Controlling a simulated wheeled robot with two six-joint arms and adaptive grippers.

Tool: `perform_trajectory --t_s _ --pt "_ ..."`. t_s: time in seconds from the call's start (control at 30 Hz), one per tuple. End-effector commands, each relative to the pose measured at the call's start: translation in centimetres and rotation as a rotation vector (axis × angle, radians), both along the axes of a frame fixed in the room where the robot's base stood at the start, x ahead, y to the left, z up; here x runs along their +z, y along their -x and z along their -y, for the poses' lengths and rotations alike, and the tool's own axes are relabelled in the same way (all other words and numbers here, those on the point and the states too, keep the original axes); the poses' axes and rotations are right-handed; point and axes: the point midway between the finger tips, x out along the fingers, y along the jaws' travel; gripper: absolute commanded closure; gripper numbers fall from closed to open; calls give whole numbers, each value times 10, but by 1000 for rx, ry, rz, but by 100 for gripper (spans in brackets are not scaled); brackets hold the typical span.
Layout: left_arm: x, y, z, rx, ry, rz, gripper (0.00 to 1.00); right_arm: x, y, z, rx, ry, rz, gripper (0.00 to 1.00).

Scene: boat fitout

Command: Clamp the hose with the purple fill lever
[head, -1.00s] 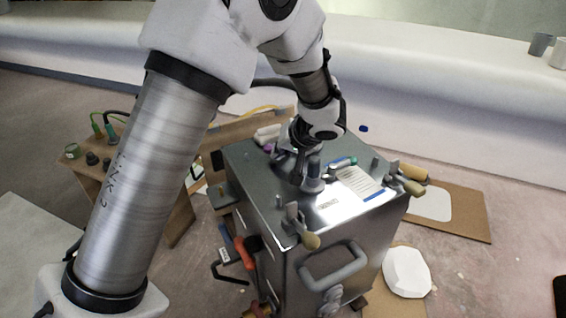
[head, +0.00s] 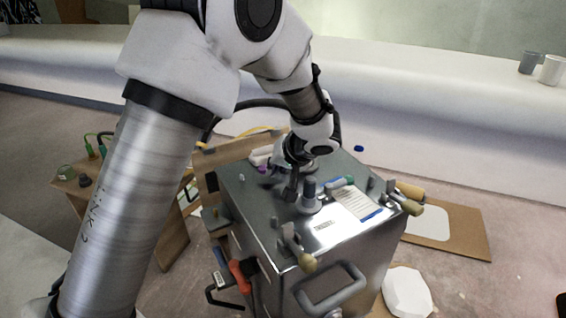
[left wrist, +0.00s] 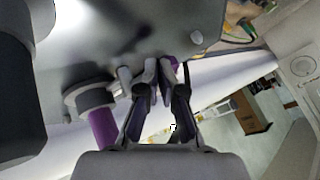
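My left gripper (head: 290,187) points down over the top of a metal box (head: 326,268), beside an upright grey fitting (head: 310,200). A small purple part (head: 262,169) shows at the back left of the box top. In the left wrist view my left gripper (left wrist: 159,72) has its fingertips close together, with a bit of purple (left wrist: 173,63) right by the tips. I cannot tell whether they hold it. A purple cylinder (left wrist: 102,128) on a round grey fitting stands left of the fingers, apart from them. The hose cannot be made out. My right gripper is not in view.
A front handle (head: 330,290) sticks out. A wooden stand (head: 172,230) is at the left, a white octagonal piece (head: 407,293) at the right.

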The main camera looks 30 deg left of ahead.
Motion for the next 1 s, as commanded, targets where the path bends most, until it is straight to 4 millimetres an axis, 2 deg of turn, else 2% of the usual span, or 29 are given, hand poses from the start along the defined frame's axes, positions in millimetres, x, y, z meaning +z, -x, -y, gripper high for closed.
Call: perform_trajectory --t_s 0.3,0.5,1.0 --pt "54 13 46 1 -3 1 100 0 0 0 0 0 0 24" --pt "77 19 67 2 0 -2 100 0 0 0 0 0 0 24" --pt "82 20 71 2 2 -5 100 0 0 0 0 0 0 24"
